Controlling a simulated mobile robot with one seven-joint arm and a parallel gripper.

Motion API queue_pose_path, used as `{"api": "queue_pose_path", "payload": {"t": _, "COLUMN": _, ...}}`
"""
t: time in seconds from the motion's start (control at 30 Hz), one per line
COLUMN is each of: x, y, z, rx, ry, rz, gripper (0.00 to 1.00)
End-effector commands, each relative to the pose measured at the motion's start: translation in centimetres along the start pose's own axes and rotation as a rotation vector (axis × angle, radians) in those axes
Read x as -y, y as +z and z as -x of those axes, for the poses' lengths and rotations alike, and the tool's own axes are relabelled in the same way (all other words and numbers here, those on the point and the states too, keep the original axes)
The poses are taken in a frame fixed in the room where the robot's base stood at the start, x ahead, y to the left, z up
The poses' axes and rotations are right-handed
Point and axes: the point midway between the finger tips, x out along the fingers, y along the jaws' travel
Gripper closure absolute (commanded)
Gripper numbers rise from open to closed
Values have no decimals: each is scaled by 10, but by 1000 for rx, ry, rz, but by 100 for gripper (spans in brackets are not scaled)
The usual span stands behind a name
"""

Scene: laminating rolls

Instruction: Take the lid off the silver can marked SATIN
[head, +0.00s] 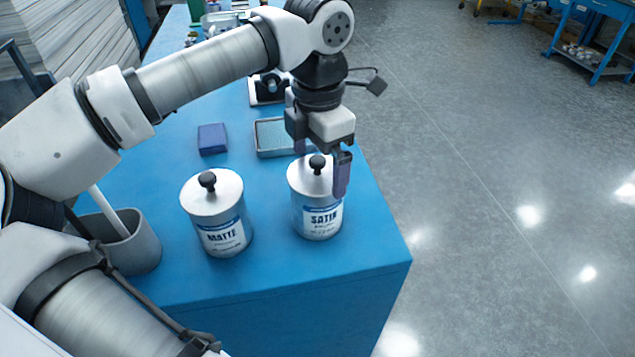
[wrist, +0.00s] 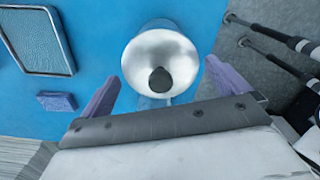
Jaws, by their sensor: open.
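The silver can marked SATIN (head: 318,218) stands upright on the blue table, near its right edge. Its silver lid (head: 302,178) is on, with a black knob (head: 317,163) on top. My gripper (head: 327,180) is open and points down over this can, with one finger in front of the lid's right side. In the wrist view, the lid (wrist: 150,60) and black knob (wrist: 160,80) lie between and beyond the two purple fingers (wrist: 168,95). I see no contact with the knob. The other finger is mostly hidden in the head view.
A similar can marked MATTE (head: 222,228) stands left of the SATIN can, with its lid on. A grey tray (head: 258,153) and a dark blue block (head: 212,139) lie behind. A grey pot (head: 135,250) stands at the left. Clear table lies in front of the cans.

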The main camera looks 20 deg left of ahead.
Motion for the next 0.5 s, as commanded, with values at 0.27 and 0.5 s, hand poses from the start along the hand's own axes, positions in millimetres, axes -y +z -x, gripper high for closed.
{"api": "queue_pose_path", "payload": {"t": 0.27, "x": 0, "y": 0, "z": -5, "rx": 0, "ry": 0, "rz": 1, "gripper": 1}}
{"api": "queue_pose_path", "payload": {"t": 0.5, "x": 0, "y": 0, "z": -5, "rx": 0, "ry": 0, "rz": 1, "gripper": 32}}
